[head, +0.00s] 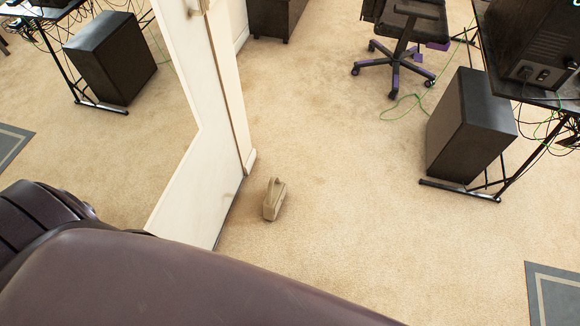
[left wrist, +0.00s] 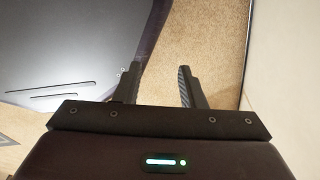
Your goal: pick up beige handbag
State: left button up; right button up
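The beige handbag (head: 274,200) sits on the carpet in the head view, close to the foot of the white door. Its handle points up. It does not show in the left wrist view. My left gripper (left wrist: 158,82) shows in the left wrist view with its two fingers apart and nothing between them. Carpet lies beyond the fingers. Neither gripper shows in the head view, where a dark part of my own body covers the lower left. My right gripper is not in view.
A dark cabinet (head: 468,125) under a desk is at the right, with a wheeled chair (head: 405,45) behind. A grey rug (head: 555,295) lies lower right. The carpet (head: 350,200) between is clear.

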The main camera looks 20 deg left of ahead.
aim_at(277, 188)
jog(key=i, duration=2.4)
jog(key=i+u, duration=0.3)
jog(key=u, duration=0.2)
jog(key=i+l+u, duration=0.2)
jog(key=u, duration=0.25)
jog(key=i+l+u, duration=0.3)
jog(key=u, duration=0.2)
jog(key=i+l, duration=0.05)
jog(key=i, duration=0.05)
